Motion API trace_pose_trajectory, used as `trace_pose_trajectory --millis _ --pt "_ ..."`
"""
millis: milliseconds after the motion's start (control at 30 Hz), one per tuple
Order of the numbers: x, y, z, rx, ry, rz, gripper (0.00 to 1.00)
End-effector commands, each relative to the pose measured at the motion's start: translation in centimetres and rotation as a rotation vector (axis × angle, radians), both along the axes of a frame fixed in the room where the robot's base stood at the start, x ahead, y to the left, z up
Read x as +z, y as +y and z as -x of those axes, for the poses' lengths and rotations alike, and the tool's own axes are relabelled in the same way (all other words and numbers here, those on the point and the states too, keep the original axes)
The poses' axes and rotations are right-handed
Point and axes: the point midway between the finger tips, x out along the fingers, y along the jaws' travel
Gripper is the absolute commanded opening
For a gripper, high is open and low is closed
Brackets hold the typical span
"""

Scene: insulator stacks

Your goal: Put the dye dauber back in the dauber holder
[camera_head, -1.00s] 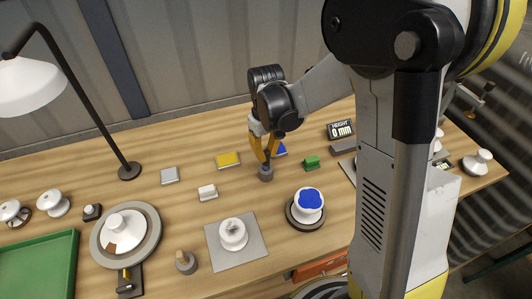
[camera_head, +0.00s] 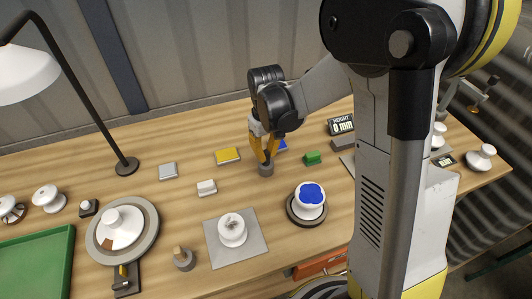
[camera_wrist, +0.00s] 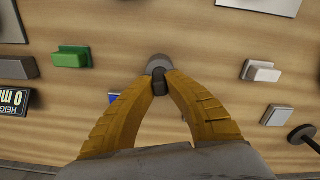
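My gripper (camera_head: 265,158) points down over a small grey cylindrical cup, the dauber holder (camera_head: 266,171), near the middle of the table. In the wrist view, the fingertips (camera_wrist: 160,84) close on a dark, narrow piece that looks like the dye dauber (camera_wrist: 160,87). The grey holder (camera_wrist: 159,63) shows just beyond the tips. The dauber's lower end is hidden, so I cannot tell how deep it sits in the holder. A white insulator with a blue dyed top (camera_head: 311,194) stands on a dark round base to the right.
Near the holder lie a green block (camera_head: 312,157), a yellow pad (camera_head: 227,156) and a white block (camera_head: 206,187). A second grey cup with a tan handle (camera_head: 183,258) stands at the front. A white insulator sits on a grey plate (camera_head: 257,244). A lamp (camera_head: 125,166) stands left.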

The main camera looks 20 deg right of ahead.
Motion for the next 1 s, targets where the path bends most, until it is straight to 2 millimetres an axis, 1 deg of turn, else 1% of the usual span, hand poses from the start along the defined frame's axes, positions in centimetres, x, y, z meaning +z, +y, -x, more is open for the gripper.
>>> trace_pose_trajectory --millis 33,67,367,467,567,800,900,1000 --pt "0.0 0.0 0.0 0.0 0.0 0.0 0.25" --pt "0.0 0.0 0.0 0.0 0.0 0.0 0.35" --pt "0.1 0.0 0.0 0.0 0.0 0.0 0.35" --pt "0.7 0.0 0.0 0.0 0.0 0.0 0.35" --pt "2.2 0.0 0.0 0.0 0.0 0.0 0.35" --pt "7.7 0.0 0.0 0.0 0.0 0.0 0.35" --pt "9.6 0.0 0.0 0.0 0.0 0.0 0.35" --pt "10.9 0.0 0.0 0.0 0.0 0.0 0.35"
